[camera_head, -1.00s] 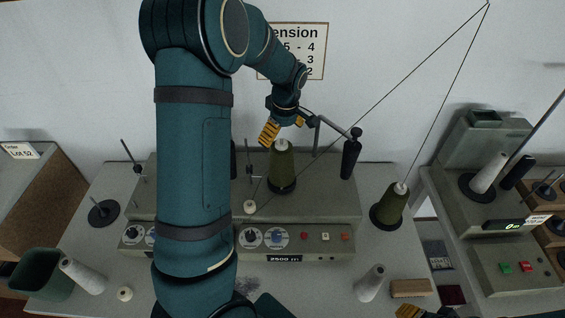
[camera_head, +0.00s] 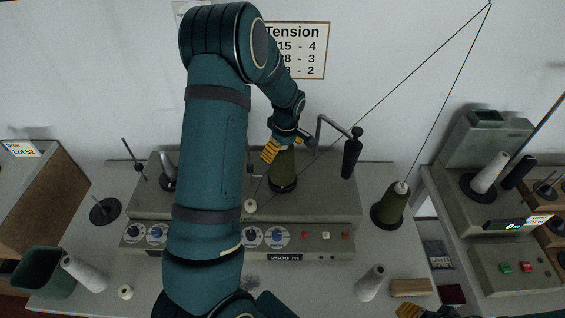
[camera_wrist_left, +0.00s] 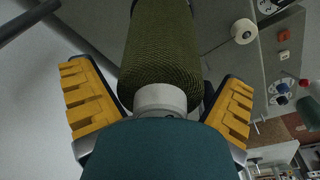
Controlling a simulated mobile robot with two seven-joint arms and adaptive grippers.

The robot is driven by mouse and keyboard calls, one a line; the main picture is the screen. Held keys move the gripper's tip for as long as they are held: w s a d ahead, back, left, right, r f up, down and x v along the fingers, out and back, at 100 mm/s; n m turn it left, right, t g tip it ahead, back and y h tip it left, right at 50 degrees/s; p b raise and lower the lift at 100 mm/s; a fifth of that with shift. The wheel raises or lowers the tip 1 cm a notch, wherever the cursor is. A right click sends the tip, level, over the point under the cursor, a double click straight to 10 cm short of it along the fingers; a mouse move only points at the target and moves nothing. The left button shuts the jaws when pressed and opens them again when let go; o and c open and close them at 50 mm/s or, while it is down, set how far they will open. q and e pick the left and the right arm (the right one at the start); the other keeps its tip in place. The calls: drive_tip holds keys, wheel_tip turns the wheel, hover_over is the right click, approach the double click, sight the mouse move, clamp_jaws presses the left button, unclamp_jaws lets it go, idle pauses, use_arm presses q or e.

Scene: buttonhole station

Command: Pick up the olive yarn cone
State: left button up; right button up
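An olive yarn cone (camera_head: 283,174) stands upright on the grey winding machine, its top hidden by my left gripper (camera_head: 285,147). In the left wrist view its olive body (camera_wrist_left: 160,45) and pale tip (camera_wrist_left: 160,98) lie between the two yellow-padded fingers of the left gripper (camera_wrist_left: 157,85). The fingers are apart, one on each side, with gaps beside the cone. A second olive cone (camera_head: 391,207) stands on the table to the right of the machine, with a thread running up from it. My right gripper (camera_head: 440,312) shows only partly at the bottom edge.
The grey machine (camera_head: 330,207) has dials and buttons in front. A bent black-ended arm (camera_head: 351,155) stands close to the right of the cone. White cones (camera_head: 370,283), a green bin (camera_head: 42,272) and a wooden block (camera_head: 411,287) are on the table.

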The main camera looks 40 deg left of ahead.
use_arm(q)
drive_tip(key=c, duration=1.1)
drive_tip(key=shift+r, duration=0.1)
